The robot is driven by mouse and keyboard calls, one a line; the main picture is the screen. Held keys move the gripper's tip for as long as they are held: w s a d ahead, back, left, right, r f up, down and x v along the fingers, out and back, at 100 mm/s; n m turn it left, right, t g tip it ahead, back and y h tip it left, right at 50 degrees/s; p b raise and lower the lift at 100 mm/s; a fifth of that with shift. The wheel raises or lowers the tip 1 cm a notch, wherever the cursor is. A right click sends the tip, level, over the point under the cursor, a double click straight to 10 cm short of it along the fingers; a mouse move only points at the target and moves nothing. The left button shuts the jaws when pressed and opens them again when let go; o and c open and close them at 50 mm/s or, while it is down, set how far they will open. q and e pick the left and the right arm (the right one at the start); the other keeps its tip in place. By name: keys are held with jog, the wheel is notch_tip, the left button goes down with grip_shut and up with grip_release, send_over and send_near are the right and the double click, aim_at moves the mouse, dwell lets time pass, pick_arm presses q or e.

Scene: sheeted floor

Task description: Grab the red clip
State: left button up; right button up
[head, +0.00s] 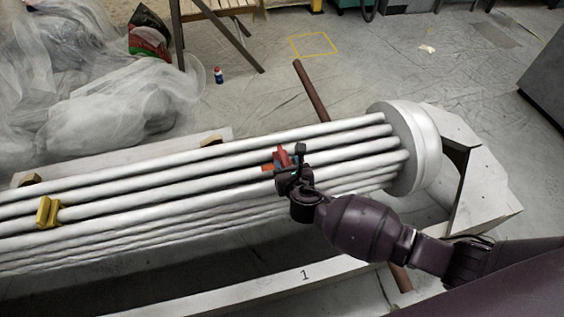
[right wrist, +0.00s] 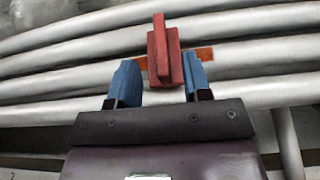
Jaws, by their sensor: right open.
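The red clip (head: 283,157) sits on the white pipes near their right end in the head view. In the right wrist view the red clip (right wrist: 165,55) stands upright just beyond and between the two blue fingertips. My right gripper (head: 290,168) is at the clip in the head view, partly covering it. In the right wrist view my right gripper (right wrist: 160,84) is open, one finger on each side of the clip's lower part, with a clear gap on the left. The right finger looks close to the clip; contact cannot be told. My left gripper is not in view.
A yellow clip (head: 48,212) sits on the white pipes (head: 130,187) at the left. The pipes run into a round white end cap (head: 408,145) on a pale frame. A brown rod (head: 311,90) passes under the pipes. Plastic sheeting (head: 100,110) lies behind at left.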

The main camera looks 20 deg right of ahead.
aim_at(283, 157)
jog(key=x, duration=0.1)
jog(key=b+x, duration=0.1)
jog(key=x, duration=0.1)
jog(key=shift+w+f, duration=0.2)
jog(key=shift+f, duration=0.2)
jog(key=shift+w+b, duration=0.4)
jog(key=shift+w, duration=0.1)
jog(key=shift+w+r, duration=0.1)
jog(key=shift+r, duration=0.05)
jog(key=c, duration=0.7)
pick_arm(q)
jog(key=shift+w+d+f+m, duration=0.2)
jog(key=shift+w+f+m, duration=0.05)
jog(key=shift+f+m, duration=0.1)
pick_arm(e)
grip_shut()
